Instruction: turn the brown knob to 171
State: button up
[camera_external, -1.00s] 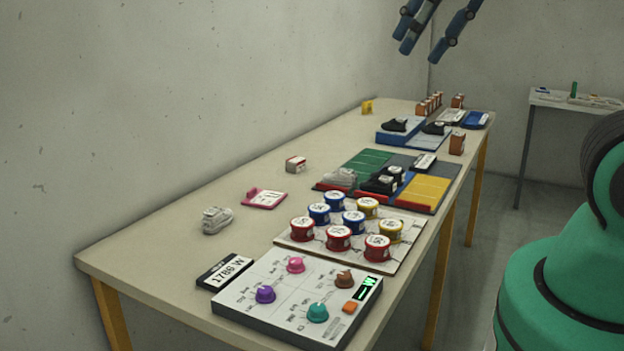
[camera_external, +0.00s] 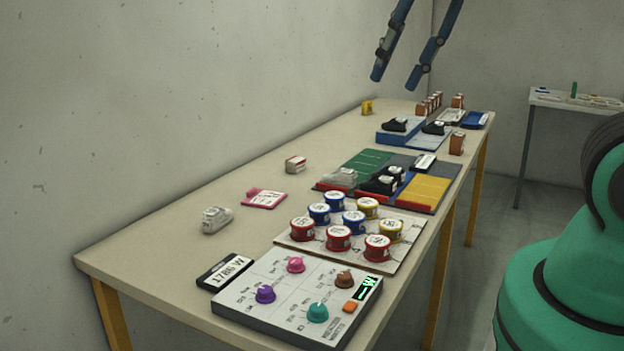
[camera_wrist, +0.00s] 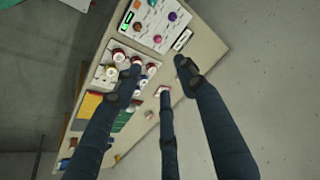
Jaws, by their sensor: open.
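The brown knob (camera_external: 345,279) sits at the far right of the white control panel (camera_external: 262,318) at the table's near end. A card (camera_external: 223,271) reading about "1786 W" lies left of the panel. My gripper (camera_external: 395,82) is open and empty, high above the table's far part, well away from the knob. Its dark blue fingers (camera_wrist: 160,72) are spread in the wrist view.
The panel also has pink (camera_external: 296,265), purple (camera_external: 265,294) and teal (camera_external: 318,313) knobs and an orange button (camera_external: 350,307). Several labelled round tins (camera_external: 338,238) stand on a board just behind it. A grey object (camera_external: 216,220) and a pink-edged card (camera_external: 264,199) lie left.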

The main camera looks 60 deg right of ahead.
jog(key=w+d+f+m+g, duration=0.2)
jog(key=w+f+m, duration=0.25)
jog(key=f, duration=0.55)
jog(key=m+g, duration=0.2)
jog(key=m, duration=0.4)
send_over(345, 275)
notch_tip(345, 275, down, 14)
jog(key=shift+s+d+r+n+b, duration=0.1)
jog(key=shift+s+d+n+b, duration=0.15)
jog(key=shift+b, duration=0.2)
jog(key=f+b, duration=0.1)
jog(key=f, duration=0.6)
jog(key=f+b, duration=0.2)
jog(key=f, duration=0.5)
jog(key=shift+w+a, duration=0.2)
jog(key=shift+r, duration=0.1)
grip_shut()
